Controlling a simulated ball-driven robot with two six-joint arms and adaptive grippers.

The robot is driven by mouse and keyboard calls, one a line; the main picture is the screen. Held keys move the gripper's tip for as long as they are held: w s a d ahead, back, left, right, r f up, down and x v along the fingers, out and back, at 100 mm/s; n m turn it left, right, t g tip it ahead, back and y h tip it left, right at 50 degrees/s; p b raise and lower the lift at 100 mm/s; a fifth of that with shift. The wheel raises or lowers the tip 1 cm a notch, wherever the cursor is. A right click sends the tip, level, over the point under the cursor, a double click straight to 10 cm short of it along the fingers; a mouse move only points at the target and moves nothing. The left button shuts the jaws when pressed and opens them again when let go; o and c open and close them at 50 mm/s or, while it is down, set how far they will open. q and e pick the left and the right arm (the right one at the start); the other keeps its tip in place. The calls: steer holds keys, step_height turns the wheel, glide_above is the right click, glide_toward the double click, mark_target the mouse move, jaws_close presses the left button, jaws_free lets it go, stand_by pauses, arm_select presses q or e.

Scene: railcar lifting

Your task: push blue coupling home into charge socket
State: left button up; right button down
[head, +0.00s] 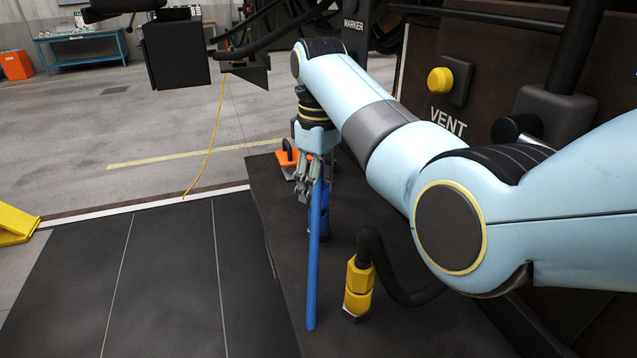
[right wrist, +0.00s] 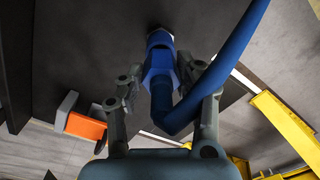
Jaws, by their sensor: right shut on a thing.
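The blue coupling (right wrist: 159,68) has a hexagonal body and a thick blue hose (right wrist: 227,60) bending off it. My right gripper (right wrist: 156,88) has a finger on each side of the coupling and is shut on it. In the head view the right gripper (head: 310,190) points down, with the blue hose (head: 314,270) hanging in front of the coupling (head: 324,222). In the right wrist view the coupling's far end meets a pale round fitting (right wrist: 160,34), seemingly the charge socket. How deep it sits I cannot tell. My left gripper is not in view.
A yellow coupling (head: 357,292) on a black hose stands just right of the blue hose. An orange piece (head: 289,163) sits behind the gripper. A yellow VENT button (head: 440,81) is on the dark wall at right. Dark floor panels (head: 160,270) at left are clear.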

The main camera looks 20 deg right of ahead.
steer(key=shift+f, duration=0.45)
steer(key=c, duration=0.8)
jaws_free()
steer(key=shift+r, duration=0.15)
step_height(320, 180, up, 7)
steer(key=shift+r, duration=0.15)
